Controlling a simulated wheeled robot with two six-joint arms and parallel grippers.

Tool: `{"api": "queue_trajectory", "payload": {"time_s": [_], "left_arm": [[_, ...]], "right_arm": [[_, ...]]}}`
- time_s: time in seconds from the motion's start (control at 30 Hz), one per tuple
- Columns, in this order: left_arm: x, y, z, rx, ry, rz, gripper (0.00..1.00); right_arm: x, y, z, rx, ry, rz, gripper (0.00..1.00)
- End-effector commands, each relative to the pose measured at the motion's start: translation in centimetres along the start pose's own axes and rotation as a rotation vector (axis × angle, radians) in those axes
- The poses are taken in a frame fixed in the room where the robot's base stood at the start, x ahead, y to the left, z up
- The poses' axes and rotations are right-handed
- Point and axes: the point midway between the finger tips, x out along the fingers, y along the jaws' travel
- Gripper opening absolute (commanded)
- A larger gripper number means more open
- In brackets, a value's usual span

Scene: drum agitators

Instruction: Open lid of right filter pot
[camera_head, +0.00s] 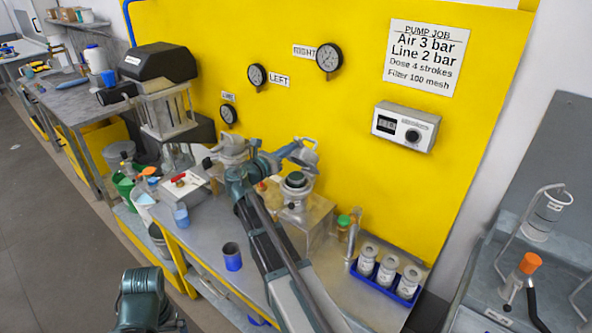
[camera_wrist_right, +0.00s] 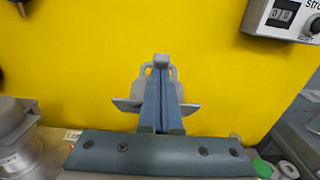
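The right filter pot (camera_head: 294,203) is a grey metal pot on a raised block by the yellow panel. Its round mouth (camera_head: 295,180) shows dark inside. Its grey lid (camera_head: 306,156) stands tilted up above and behind the mouth. My right gripper (camera_head: 288,151) reaches across to this lid. In the right wrist view the lid (camera_wrist_right: 129,104) shows on both sides of my right gripper (camera_wrist_right: 160,68), whose fingers are together on its middle. The exact contact at the tips is partly hidden. A part of my left arm shows at the bottom; its gripper does not.
The left filter pot (camera_head: 232,149) stands close to my right wrist. A blue tray (camera_head: 405,288) with white jars (camera_head: 387,269) is at the right of the bench. A blue cup (camera_head: 232,257) stands near the front edge. A green-capped bottle (camera_head: 343,226) is near the pot.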

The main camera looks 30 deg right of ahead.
Motion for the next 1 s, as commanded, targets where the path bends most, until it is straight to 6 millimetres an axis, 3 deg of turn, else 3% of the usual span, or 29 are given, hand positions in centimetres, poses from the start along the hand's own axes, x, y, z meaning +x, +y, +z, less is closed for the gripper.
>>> {"api": "queue_trajectory", "payload": {"time_s": [0.33, 0.73, 1.0], "left_arm": [[-0.2, 0.0, 0.0, 0.000, 0.000, 0.000, 1.00], [-1.7, -0.2, 0.1, 0.000, 0.000, 0.000, 1.00], [-1.7, -0.2, 0.1, 0.000, 0.000, 0.000, 1.00]], "right_arm": [[0.4, 0.0, 0.2, 0.000, 0.000, -0.001, 0.00], [3.5, -0.1, 1.7, 0.000, 0.000, -0.003, 0.00], [3.6, -0.1, 1.7, 0.000, 0.000, -0.001, 0.00]]}}
